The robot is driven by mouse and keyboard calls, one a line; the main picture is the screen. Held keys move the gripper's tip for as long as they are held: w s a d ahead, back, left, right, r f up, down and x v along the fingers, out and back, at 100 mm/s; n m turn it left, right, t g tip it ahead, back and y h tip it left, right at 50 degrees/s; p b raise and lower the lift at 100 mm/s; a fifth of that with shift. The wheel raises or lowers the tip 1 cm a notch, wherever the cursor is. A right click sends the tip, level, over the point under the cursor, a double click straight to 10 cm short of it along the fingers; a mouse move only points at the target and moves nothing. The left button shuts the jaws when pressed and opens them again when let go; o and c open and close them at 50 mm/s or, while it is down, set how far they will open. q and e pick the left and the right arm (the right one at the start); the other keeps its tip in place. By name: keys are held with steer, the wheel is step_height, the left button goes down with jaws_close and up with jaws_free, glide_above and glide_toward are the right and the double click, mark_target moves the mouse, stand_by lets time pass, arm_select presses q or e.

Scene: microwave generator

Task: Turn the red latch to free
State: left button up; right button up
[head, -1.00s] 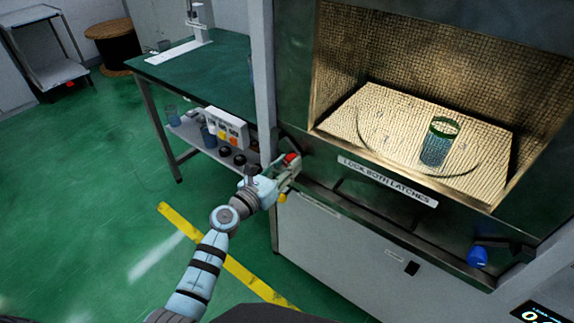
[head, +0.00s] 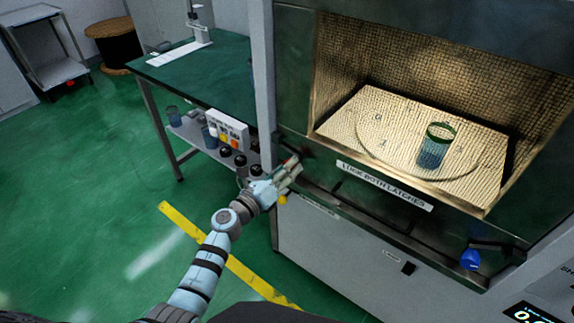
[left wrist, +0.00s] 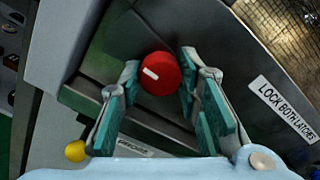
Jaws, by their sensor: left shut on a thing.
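The red latch (left wrist: 160,73) is a round red knob with a short white mark, at the left of the chamber's front sill. In the left wrist view it sits between the two fingers of my left gripper (left wrist: 158,85), at their tips. In the head view my left gripper (head: 289,167) is at the latch and covers most of it. The gripper is shut on the red latch. The blue latch (head: 471,259) is at the right end of the sill, with no gripper near it. My right gripper is out of view.
The chamber (head: 400,60) is open, with a glass (head: 434,147) on its plate. A label (head: 384,186) reading "LOCK BOTH LATCHES" is on the sill. A yellow knob (left wrist: 75,151) lies below left of the red latch. A green bench (head: 215,75) stands at the left.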

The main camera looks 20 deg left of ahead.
arm_select(q)
steer(key=n+p, duration=0.5)
steer(key=n, duration=0.7)
steer(key=shift+n, duration=0.3)
stand_by(0.3)
steer(key=o, duration=1.1)
steer(key=shift+o, duration=0.2)
steer(key=v, duration=1.2)
steer(key=shift+s, duration=0.1)
